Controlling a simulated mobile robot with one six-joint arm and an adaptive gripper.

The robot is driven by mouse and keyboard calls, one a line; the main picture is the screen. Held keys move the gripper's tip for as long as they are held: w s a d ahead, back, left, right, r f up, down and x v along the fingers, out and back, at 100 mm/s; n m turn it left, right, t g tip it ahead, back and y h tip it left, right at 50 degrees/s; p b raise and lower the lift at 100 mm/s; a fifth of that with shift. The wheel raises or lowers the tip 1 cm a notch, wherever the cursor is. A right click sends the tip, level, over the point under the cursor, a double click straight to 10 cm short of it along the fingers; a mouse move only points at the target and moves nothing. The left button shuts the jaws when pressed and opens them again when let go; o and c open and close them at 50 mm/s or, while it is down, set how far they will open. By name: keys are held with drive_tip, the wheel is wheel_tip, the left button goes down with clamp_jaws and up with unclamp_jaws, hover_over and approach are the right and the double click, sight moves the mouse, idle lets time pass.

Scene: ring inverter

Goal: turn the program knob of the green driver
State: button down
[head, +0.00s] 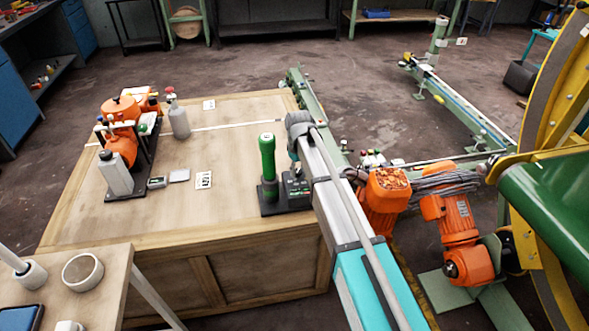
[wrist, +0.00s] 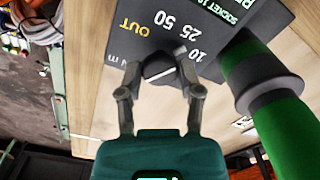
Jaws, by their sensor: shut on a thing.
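The green driver (head: 267,158) stands upright in a black base (head: 270,204) on the wooden workbench. In the wrist view the driver (wrist: 264,80) is at the right, beside the black panel. The dark round program knob (wrist: 159,68) sits on that panel, near the printed marks OUT, 50, 25 and 10. My gripper (wrist: 160,76) has one finger on each side of the knob and is shut on it. A pale line crosses the knob; which mark it points to I cannot tell. In the head view my arm hides the knob.
An orange device on a black stand (head: 122,150) and a grey bottle (head: 179,120) stand on the bench (head: 150,225) to the left. Orange motors (head: 384,195) and a large yellow wheel (head: 556,90) stand at the right. The bench between is mostly clear.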

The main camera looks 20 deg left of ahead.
drive_tip(key=m, duration=0.5)
drive_tip(key=shift+w+d+m, duration=0.1)
drive_tip(key=shift+d+m, duration=0.1)
drive_tip(key=shift+m, duration=0.1)
idle(0.4)
drive_tip(key=shift+c, duration=1.3)
unclamp_jaws()
drive_tip(key=shift+a, duration=0.1)
drive_tip(key=shift+r, duration=0.1)
